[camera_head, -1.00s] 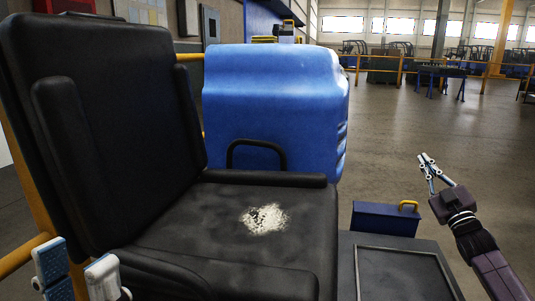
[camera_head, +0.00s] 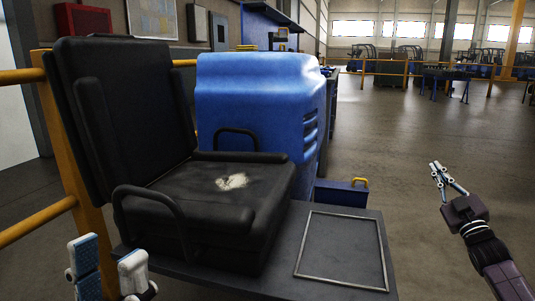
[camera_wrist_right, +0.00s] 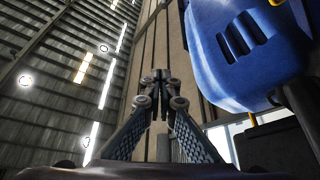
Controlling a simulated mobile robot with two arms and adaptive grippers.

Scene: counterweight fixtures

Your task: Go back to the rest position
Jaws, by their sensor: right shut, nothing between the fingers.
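My left gripper (camera_head: 110,262) shows at the lower left of the head view, its two blue-and-white fingers apart with nothing seen between them. It is in front of a black seat (camera_head: 125,120) with a worn pale patch on its cushion. My right gripper (camera_head: 437,167) is at the right of the head view, raised over open floor, shut and empty. In the right wrist view its fingers (camera_wrist_right: 160,82) meet at the middle, pointing up toward the roof.
A blue rounded housing (camera_head: 255,95) stands behind the seat. A dark platform (camera_head: 270,262) with a metal frame (camera_head: 342,250) lies to its right, and a blue box with a yellow handle (camera_head: 340,193) sits behind it. Yellow railing (camera_head: 35,222) is at left.

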